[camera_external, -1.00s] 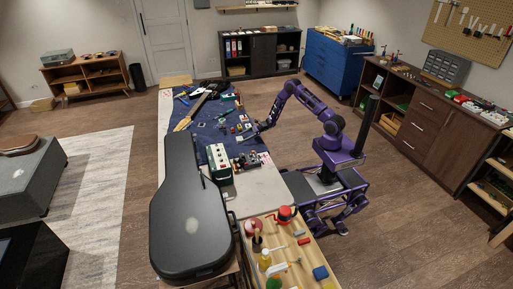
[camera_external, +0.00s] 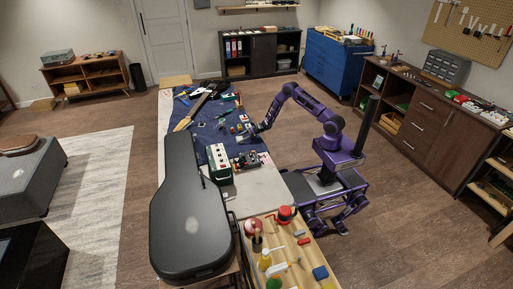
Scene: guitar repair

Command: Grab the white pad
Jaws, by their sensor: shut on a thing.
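My gripper (camera_external: 249,134) is at the right edge of the workbench, low over the blue mat (camera_external: 212,135). It is shut on a small pale thing at its fingertips, which fits the white pad. The fingers and the pad are only a few pixels wide here, so the exact hold and any gap to the mat cannot be told.
A green and white box (camera_external: 219,165) stands nearer on the bench, with small dark parts beside it. A guitar neck (camera_external: 190,117) and several tools lie on the mat. A large black guitar case (camera_external: 186,225) covers the front left.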

